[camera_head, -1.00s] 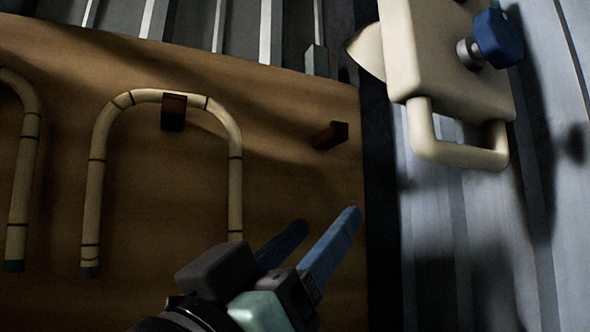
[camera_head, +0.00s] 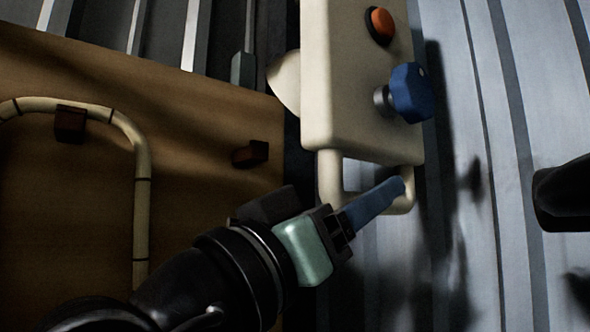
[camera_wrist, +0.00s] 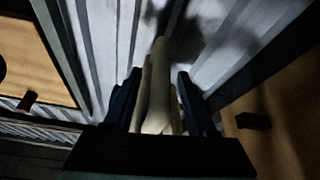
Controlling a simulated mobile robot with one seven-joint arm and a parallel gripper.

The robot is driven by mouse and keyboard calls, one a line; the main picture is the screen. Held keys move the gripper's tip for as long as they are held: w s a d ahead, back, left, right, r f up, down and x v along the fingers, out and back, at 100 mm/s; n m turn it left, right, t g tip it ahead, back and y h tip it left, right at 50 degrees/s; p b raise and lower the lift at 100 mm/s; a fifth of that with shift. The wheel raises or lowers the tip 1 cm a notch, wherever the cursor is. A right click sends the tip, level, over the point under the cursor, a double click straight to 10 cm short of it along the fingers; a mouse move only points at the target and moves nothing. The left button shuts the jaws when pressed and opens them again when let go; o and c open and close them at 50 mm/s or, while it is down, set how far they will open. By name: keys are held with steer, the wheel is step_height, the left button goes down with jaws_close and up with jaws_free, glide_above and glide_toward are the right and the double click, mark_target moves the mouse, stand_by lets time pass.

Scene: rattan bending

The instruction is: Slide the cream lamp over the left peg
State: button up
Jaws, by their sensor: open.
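A cream box-like body (camera_head: 350,80), which I take for the lamp, stands upright in the head view. It has an orange button, a blue knob and a loop handle (camera_head: 330,180) below. My gripper (camera_head: 396,188) reaches the handle, with one blue finger across it. In the wrist view my gripper (camera_wrist: 159,74) is open, with a cream bar (camera_wrist: 160,95) between its fingers; I cannot tell whether they touch it. A dark red peg (camera_head: 70,122) at left carries a cream rattan hoop. A second peg (camera_head: 252,153) is bare.
The rattan hoop (camera_head: 142,200) hangs on the wooden board (camera_head: 200,180). Ribbed grey metal (camera_head: 520,90) lies to the right, with a black object (camera_head: 565,195) at the right edge. Metal bars stand behind the board.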

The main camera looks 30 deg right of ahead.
steer(key=shift+p+x, duration=0.4)
steer(key=shift+x, duration=1.05)
steer(key=shift+c, duration=0.4)
jaws_close()
